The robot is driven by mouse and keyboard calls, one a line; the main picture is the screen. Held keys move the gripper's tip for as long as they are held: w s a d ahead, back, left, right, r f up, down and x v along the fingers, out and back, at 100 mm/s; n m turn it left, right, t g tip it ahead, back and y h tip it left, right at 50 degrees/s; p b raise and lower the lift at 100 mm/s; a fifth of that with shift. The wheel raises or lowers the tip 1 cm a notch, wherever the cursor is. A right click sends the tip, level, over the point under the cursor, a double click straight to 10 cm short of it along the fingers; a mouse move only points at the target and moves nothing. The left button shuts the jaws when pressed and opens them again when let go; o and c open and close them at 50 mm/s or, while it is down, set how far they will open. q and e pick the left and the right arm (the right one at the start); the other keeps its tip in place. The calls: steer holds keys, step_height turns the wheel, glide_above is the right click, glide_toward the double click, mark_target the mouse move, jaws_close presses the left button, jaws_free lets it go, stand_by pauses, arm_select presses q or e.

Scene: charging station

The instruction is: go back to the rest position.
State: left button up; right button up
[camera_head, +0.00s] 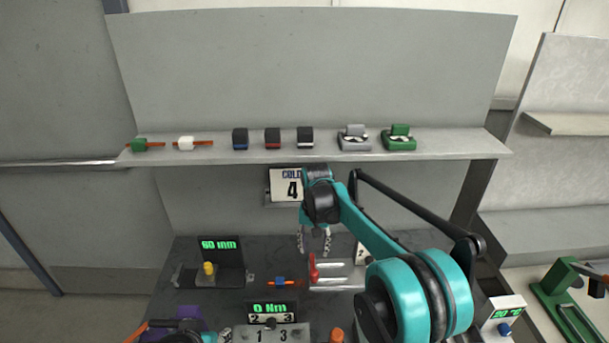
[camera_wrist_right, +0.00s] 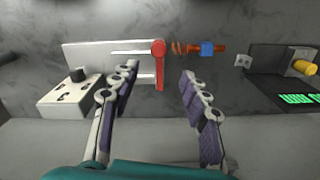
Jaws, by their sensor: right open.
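My right gripper (camera_head: 314,245) hangs over the dark worktop (camera_head: 205,298), in front of the COLD 4 sign (camera_head: 287,186). In the right wrist view its two fingers (camera_wrist_right: 160,78) are wide apart with nothing gripped. A red lever (camera_wrist_right: 159,62) on a pale bracket shows beyond the gap between them; it also shows in the head view (camera_head: 313,268), just below the fingertips. My left gripper (camera_head: 213,336) is only partly in view at the bottom edge of the head view, near a purple block (camera_head: 188,322); its jaws cannot be made out.
A shelf (camera_head: 225,155) above holds several small parts, including a grey one (camera_head: 354,137) and a green one (camera_head: 399,137). A 60 mm display (camera_head: 220,250), a 0 Nm display (camera_head: 271,308) and a blue-and-orange piece (camera_head: 280,281) are on the worktop. A green stand (camera_head: 562,300) is at far right.

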steer(key=s+d+r+n+t+b, duration=0.1)
steer(key=s+d+r+t, duration=0.1)
steer(key=s+d+r, duration=0.35)
steer(key=s+d+r+t, duration=0.1)
steer(key=s+d+r, duration=0.1)
steer(key=s, duration=0.6)
steer(key=s+d+f+n+t, duration=0.1)
steer(key=s+d+f+t, duration=0.1)
steer(key=s, duration=0.5)
steer(key=s+d+f+t+b, duration=0.1)
steer(key=s+d+f+t, duration=0.1)
steer(key=s, duration=0.5)
steer(key=shift+s+d+f+n, duration=0.2)
steer(key=shift+s+f+n, duration=0.2)
steer(key=shift+f, duration=0.05)
